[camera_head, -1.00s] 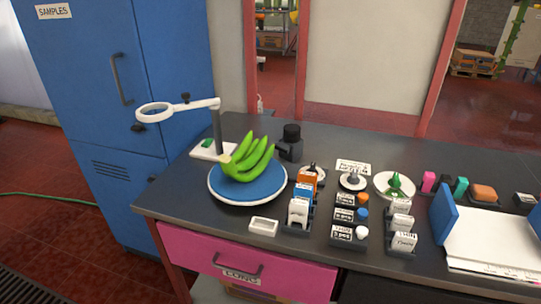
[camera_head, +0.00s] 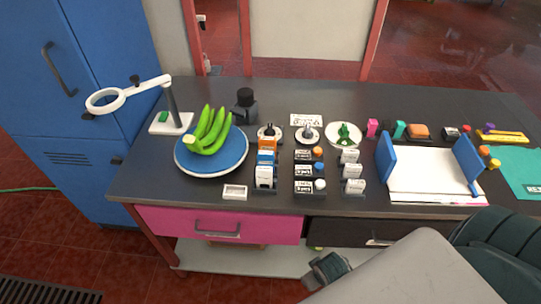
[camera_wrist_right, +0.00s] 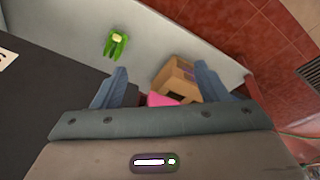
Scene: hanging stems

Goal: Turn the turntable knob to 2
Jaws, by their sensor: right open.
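The turntable (camera_head: 178,152), a round disc with a blue top and white rim, sits at the left of the dark bench in the head view. A bunch of green bananas (camera_head: 208,134) rests on it. I cannot make out a numbered turntable knob; any marks are too small to read. My right gripper (camera_head: 328,268) is at the bottom of the head view, in front of the bench and apart from the turntable. In the right wrist view its two blue-grey fingers (camera_wrist_right: 160,87) are spread and empty. My left gripper is not in view.
A white magnifier stand (camera_head: 172,123) stands left of the turntable, a dark jar (camera_head: 244,107) behind it. A small white tray (camera_head: 235,192) lies in front. Several labelled card holders and knobs fill the bench middle. A pink drawer (camera_head: 215,225) is below. A cardboard box (camera_wrist_right: 174,77) shows under the gripper.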

